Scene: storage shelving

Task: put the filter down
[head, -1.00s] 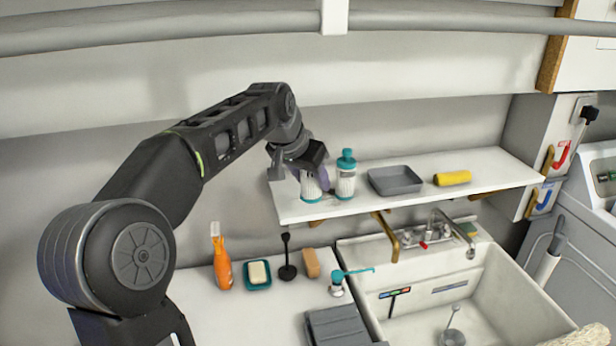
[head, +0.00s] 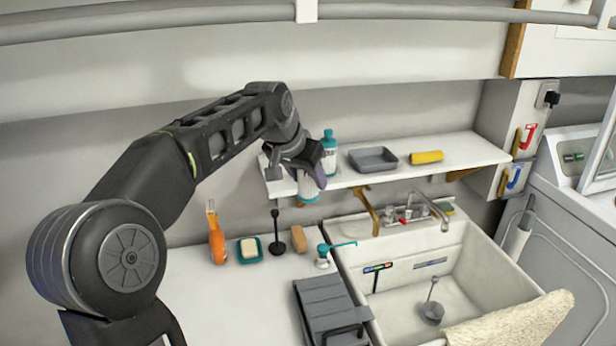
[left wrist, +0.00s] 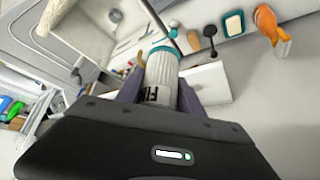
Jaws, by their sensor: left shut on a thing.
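The filter (head: 308,187) is a white ribbed cylinder with teal ends. My left gripper (head: 312,172) is shut on it, at the left part of the wall shelf (head: 450,150). In the head view the gripper hides its upper part, and its lower end overlaps the shelf's front edge. In the left wrist view the filter (left wrist: 162,78) sits between the two fingers, with dark lettering on its side and a teal rim at the far end. My right gripper is not in view.
A teal-and-white bottle (head: 329,150) stands just behind the filter on the shelf. A grey tray (head: 373,158) and a yellow roll (head: 426,157) lie farther right. Below are an orange bottle (head: 216,238), a soap dish (head: 249,250), a grey rack (head: 333,308) and the sink (head: 480,262).

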